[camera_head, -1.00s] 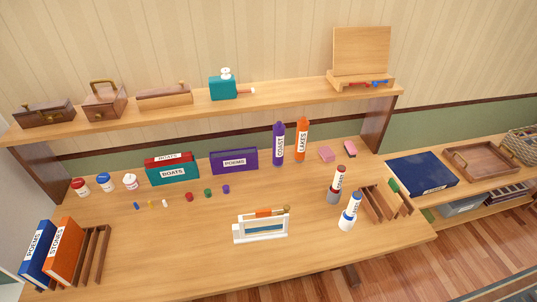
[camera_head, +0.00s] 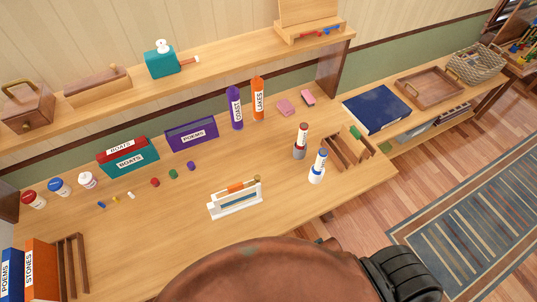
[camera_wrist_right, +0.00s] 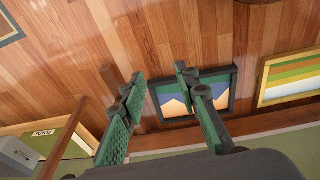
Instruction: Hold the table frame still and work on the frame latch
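The table frame (camera_head: 235,204), a small white upright frame with a blue panel, stands on the wooden table. An orange-brown piece (camera_head: 242,186), probably the latch, lies along its top; its setting is too small to tell. My right gripper (camera_wrist_right: 158,76) shows in the right wrist view with its two green-padded fingers apart and nothing between them. It points at wooden planks and a framed mountain picture (camera_wrist_right: 174,105), with the table frame out of that view. My left gripper is not in view.
Two labelled bottles (camera_head: 301,142) (camera_head: 318,166) and a wooden rack (camera_head: 347,148) stand right of the frame. Teal (camera_head: 130,158) and purple (camera_head: 192,134) boxes stand behind it. A large brown rounded shape and a black part, seemingly mine, cover the table's front edge.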

